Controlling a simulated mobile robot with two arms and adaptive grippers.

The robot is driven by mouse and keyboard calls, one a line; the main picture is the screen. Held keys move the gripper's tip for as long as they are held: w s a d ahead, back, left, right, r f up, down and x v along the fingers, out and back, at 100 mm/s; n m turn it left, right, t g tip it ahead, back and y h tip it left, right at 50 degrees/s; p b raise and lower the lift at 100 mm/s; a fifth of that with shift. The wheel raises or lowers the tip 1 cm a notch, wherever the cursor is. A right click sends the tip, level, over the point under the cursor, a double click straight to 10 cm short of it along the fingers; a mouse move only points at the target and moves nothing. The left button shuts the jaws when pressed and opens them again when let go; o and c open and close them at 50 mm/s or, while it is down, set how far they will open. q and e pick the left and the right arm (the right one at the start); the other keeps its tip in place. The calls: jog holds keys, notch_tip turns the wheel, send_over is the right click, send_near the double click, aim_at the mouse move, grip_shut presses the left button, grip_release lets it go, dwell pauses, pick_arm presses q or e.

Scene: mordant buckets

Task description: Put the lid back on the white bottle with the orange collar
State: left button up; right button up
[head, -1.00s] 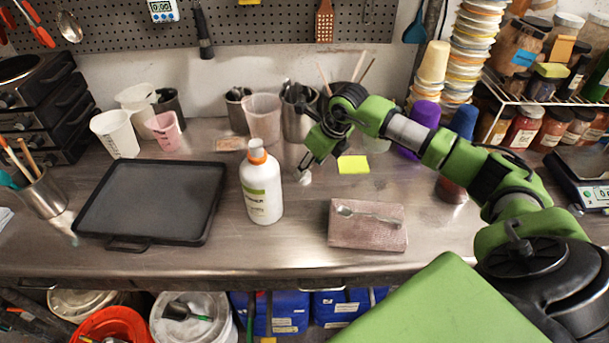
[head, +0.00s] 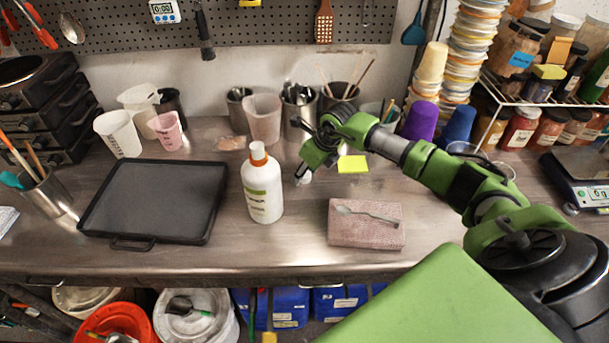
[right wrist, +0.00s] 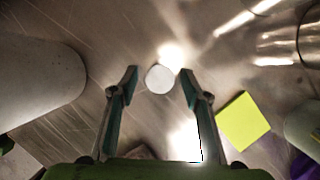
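The white bottle (head: 262,188) with the orange collar (head: 258,154) stands upright on the metal bench, its narrow white neck showing above the collar. In the right wrist view, the large pale shape at the left edge appears to be this bottle (right wrist: 38,75). A small round white lid (right wrist: 159,78) lies on the bench to the right of the bottle; in the head view the lid (head: 304,178) is partly hidden by my gripper. My right gripper (right wrist: 159,75) is open, its fingers on either side of the lid in the picture, with visible gaps. My left gripper is not in view.
A black tray (head: 155,200) lies left of the bottle. A pinkish block (head: 365,232) with a metal spoon on it is at the front right. A yellow note (head: 352,164) lies just right of the gripper. Cups and tool holders (head: 263,118) line the back.

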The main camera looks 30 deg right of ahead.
jog(key=c, duration=0.4)
jog(key=shift+r, duration=0.1)
jog(key=shift+r+b, duration=0.45)
jog(key=shift+b, duration=0.1)
jog(key=shift+w+r+b, duration=0.1)
jog(key=shift+r+b, duration=0.45)
jog(key=shift+r, duration=0.1)
pick_arm(q)
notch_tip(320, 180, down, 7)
jog(key=b, duration=0.5)
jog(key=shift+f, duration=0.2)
pick_arm(e)
jog(key=shift+s+a+r, duration=1)
jog(key=shift+s+r, duration=0.8)
jog(key=shift+s, duration=0.35)
jog(key=shift+s+a+r, duration=0.95)
jog(key=shift+s+r, duration=0.8)
jog(key=shift+s, duration=0.45)
jog(key=shift+s+a+r, duration=1)
jog(key=shift+s+r, duration=0.8)
jog(key=shift+s, duration=0.35)
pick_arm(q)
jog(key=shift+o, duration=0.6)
